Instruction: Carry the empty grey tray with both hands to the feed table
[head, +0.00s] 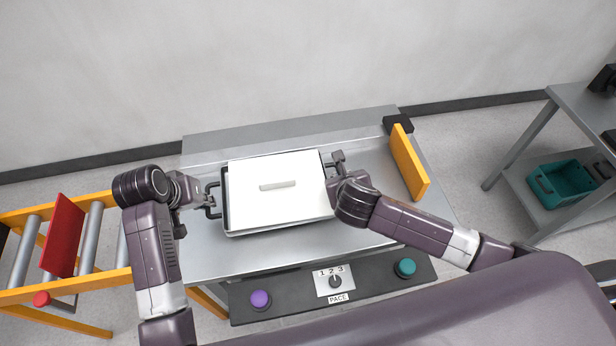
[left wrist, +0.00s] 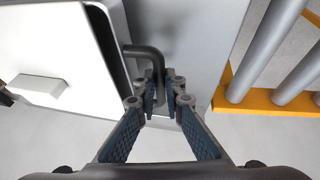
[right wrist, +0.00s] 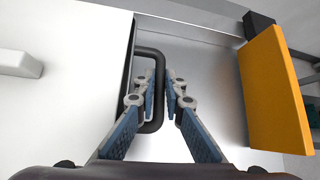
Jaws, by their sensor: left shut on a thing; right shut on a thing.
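The tray (head: 225,212) has a dark rim and black bar handles at its two short ends. A flat white lid-like piece (head: 300,205) with a pale raised grip covers it, so its inside is hidden. The tray is over the middle of the metal table (head: 240,262); I cannot tell whether it touches the top. My left gripper (head: 205,200) is shut on the left handle, also seen in the left wrist view (left wrist: 140,50). My right gripper (head: 335,168) is shut on the right handle, which shows in the right wrist view (right wrist: 150,52).
A yellow plate (head: 408,162) stands at the table's right end. A control panel (head: 290,298) with purple and teal buttons and a dial marked PACE runs along the front. A yellow-framed roller conveyor (head: 95,235) with a red plate is left. A shelf with a teal crate (head: 560,183) is right.

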